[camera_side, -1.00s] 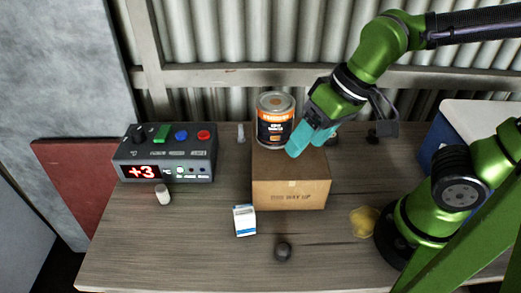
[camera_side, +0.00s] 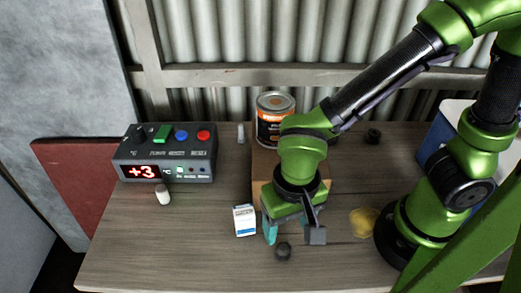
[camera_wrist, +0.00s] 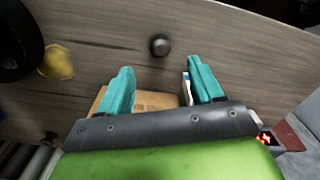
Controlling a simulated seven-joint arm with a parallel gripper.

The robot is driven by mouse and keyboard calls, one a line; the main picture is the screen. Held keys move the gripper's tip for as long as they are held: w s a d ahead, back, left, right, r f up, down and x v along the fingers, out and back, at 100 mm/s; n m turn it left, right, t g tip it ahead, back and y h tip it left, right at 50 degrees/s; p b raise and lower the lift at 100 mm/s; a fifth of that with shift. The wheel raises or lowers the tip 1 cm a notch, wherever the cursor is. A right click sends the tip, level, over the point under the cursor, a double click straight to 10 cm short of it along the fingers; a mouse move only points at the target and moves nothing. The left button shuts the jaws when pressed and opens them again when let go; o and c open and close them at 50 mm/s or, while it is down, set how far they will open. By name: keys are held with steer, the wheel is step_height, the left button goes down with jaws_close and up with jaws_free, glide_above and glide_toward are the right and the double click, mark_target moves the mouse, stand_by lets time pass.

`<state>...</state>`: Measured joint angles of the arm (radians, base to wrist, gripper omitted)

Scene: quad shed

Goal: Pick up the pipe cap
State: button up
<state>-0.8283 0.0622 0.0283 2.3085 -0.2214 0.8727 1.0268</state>
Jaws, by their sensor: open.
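A small dark round cap (camera_side: 283,252), which looks like the pipe cap, stands on the table near its front edge. In the wrist view the cap (camera_wrist: 159,44) lies just beyond the fingertips, roughly centred between them. My gripper (camera_side: 286,232) is open, pointing down above the table just behind the cap in the side view. In the wrist view its two teal fingers (camera_wrist: 160,68) are spread with nothing held between them. The gap to the cap's height is hard to judge.
A cardboard box (camera_side: 262,190) bearing a paint can (camera_side: 272,132) stands behind my gripper. A small white-blue carton (camera_side: 244,220) is close to the left finger. A yellow lump (camera_side: 364,221) lies right. A control box (camera_side: 166,153) and white cylinder (camera_side: 163,195) are left.

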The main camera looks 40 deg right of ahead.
mark_target(284, 247)
steer(key=f, duration=0.8)
steer(key=shift+w+f, duration=0.2)
steer(key=shift+f, duration=0.2)
steer(key=shift+c, duration=0.5)
steer(key=c, duration=1)
steer(key=shift+r, duration=0.1)
